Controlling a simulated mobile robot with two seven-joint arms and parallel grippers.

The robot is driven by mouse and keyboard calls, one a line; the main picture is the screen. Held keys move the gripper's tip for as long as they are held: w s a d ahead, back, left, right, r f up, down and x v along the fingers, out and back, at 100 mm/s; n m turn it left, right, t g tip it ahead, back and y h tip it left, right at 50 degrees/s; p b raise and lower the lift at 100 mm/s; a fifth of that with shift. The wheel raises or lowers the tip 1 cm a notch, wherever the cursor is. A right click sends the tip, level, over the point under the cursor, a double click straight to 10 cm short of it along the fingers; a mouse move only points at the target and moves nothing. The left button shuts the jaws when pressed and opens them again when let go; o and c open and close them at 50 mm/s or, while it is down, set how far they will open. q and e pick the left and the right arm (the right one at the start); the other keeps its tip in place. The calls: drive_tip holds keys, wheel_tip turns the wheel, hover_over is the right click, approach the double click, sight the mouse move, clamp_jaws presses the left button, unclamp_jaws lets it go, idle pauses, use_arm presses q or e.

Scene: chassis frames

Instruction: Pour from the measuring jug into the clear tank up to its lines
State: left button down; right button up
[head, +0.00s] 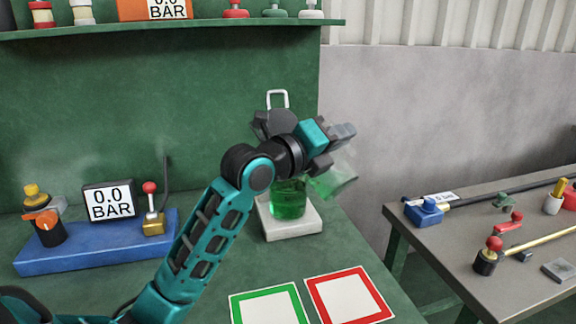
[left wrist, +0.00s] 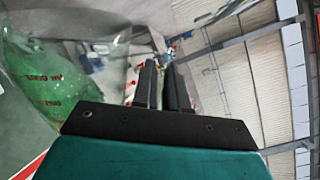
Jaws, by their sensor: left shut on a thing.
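The clear tank (head: 288,203) stands on a pale square base (head: 295,228) on the green bench and holds green liquid; its upper part is hidden behind my left gripper. My left gripper (head: 340,133) is above and slightly right of the tank, shut on the measuring jug (head: 336,182). The jug is clear, tilted, and has green liquid toward its lower left end beside the tank's upper right. In the left wrist view the jug (left wrist: 50,80) fills the left side with green liquid and red marks, next to my fingers (left wrist: 162,88). The tank's lines cannot be made out.
A green-framed card (head: 268,308) and a red-framed card (head: 350,297) lie in front. A blue block (head: 95,247) with a 0.0 BAR display (head: 109,203) stands at left. A grey table (head: 490,230) with valves and rods is at right. A shelf (head: 170,29) runs above.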

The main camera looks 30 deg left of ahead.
sight(347, 150)
use_arm(q)
drive_tip(key=shift+a+r, duration=0.1)
drive_tip(key=shift+r, duration=0.15)
use_arm(e)
drive_tip(key=shift+r, duration=0.15)
use_arm(q)
drive_tip(key=shift+w+a+r+n+p, duration=0.15)
drive_tip(key=shift+a+r+n+p, duration=0.3)
drive_tip(key=shift+n+p, duration=0.2)
use_arm(e)
drive_tip(key=shift+d+r, duration=0.1)
drive_tip(key=shift+r, duration=0.35)
use_arm(q)
drive_tip(key=shift+w+a+r+n+p, duration=0.1)
drive_tip(key=shift+a+r+n+p, duration=0.2)
drive_tip(key=shift+n+p, duration=0.1)
use_arm(e)
drive_tip(key=shift+r, duration=0.45)
